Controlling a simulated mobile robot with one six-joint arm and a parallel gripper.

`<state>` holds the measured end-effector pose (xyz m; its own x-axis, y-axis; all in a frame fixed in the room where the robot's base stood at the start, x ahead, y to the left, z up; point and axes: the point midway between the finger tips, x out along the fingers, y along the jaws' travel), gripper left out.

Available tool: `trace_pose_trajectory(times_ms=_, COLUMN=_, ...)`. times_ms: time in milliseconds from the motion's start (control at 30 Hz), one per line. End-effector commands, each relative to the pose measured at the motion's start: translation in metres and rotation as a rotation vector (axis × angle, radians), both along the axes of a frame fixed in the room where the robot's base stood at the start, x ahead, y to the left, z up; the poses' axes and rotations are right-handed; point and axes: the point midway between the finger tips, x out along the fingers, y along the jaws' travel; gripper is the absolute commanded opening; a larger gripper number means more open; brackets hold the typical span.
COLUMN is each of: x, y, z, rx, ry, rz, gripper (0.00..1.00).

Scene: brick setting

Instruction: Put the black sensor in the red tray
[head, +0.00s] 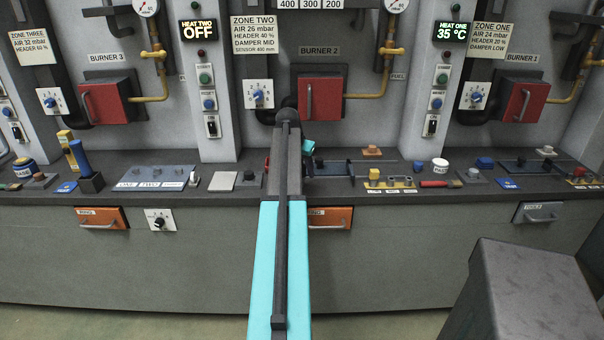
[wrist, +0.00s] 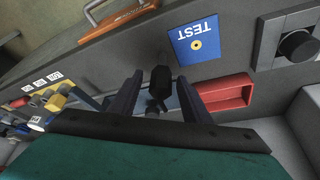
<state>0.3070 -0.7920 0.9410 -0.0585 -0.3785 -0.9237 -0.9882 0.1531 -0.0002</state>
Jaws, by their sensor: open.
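In the wrist view, the black sensor (wrist: 158,80) appears as a dark upright piece between the two fingers of my gripper (wrist: 159,87). The fingers stand apart, one on each side of it, with no clear contact. Its lower part is partly hidden and hard to make out. The red tray (wrist: 226,92) is a shallow open box just right of the right finger; its visible part looks empty. In the head view, my arm covers the middle of the bench and hides the sensor.
A blue TEST card (wrist: 200,43) lies near the fingers, with a black knob on a grey plate (wrist: 297,48) to the right. Yellow blocks (wrist: 54,100) with labels stand at left. In the head view, the bench (head: 120,207) holds several small items below the burner panels.

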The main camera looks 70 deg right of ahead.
Motion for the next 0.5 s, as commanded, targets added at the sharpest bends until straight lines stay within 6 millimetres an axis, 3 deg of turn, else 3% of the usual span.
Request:
trace_pose_trajectory(times_ms=300, x=-0.001, y=-0.011, z=-0.029, rx=0.001, ry=0.001, rz=0.000, gripper=0.44)
trace_pose_trajectory(times_ms=500, x=-0.001, y=-0.013, z=-0.035, rx=0.000, ry=0.000, rz=0.000, gripper=0.44)
